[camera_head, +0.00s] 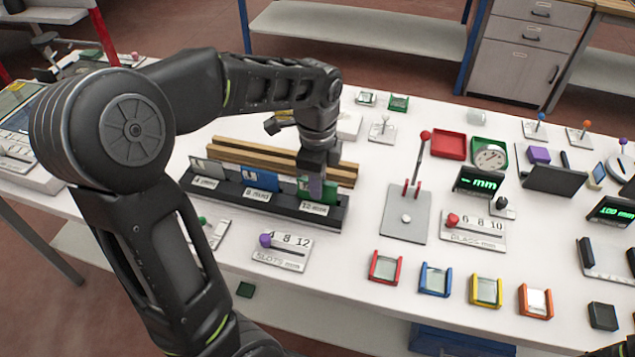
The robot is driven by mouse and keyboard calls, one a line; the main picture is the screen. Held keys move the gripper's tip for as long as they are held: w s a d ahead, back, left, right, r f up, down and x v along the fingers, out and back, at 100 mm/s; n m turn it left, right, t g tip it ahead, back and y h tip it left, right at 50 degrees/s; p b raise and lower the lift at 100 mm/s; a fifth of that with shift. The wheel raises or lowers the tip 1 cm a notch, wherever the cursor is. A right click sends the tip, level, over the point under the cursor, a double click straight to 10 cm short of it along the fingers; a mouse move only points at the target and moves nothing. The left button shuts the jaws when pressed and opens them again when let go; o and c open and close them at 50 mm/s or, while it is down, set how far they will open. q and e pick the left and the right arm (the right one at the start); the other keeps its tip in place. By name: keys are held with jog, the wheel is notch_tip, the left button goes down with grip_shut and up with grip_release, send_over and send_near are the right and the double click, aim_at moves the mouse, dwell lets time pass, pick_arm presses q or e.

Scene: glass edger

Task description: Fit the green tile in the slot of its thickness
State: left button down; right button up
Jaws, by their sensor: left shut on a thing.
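The green tile (330,195) is upright at the right end of the black slot rack (274,206), behind the label that appears to read 12. My left gripper (316,186) reaches down from above and is shut on the green tile. Its fingers cover the tile's middle. I cannot tell how deep the tile sits in the slot. A grey tile (207,168) stands at the left slot, labelled 4, and a blue tile (259,179) at the middle slot, labelled 8.
Wooden rails (235,153) lie behind the rack. A slots selector plate (282,250) with a purple knob lies in front. A lever plate (405,213) with a red-knobbed lever stands to the right. Several coloured holders (435,280) line the front edge.

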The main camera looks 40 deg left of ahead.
pick_arm(q)
jog(key=shift+f, duration=0.35)
jog(key=c, duration=1.4)
grip_release()
jog(key=shift+r, duration=0.1)
notch_tip(320, 180, up, 8)
jog(key=shift+s+f+b, duration=0.1)
jog(key=shift+f+b, duration=0.05)
jog(key=shift+b, duration=0.2)
jog(key=shift+f, duration=0.1)
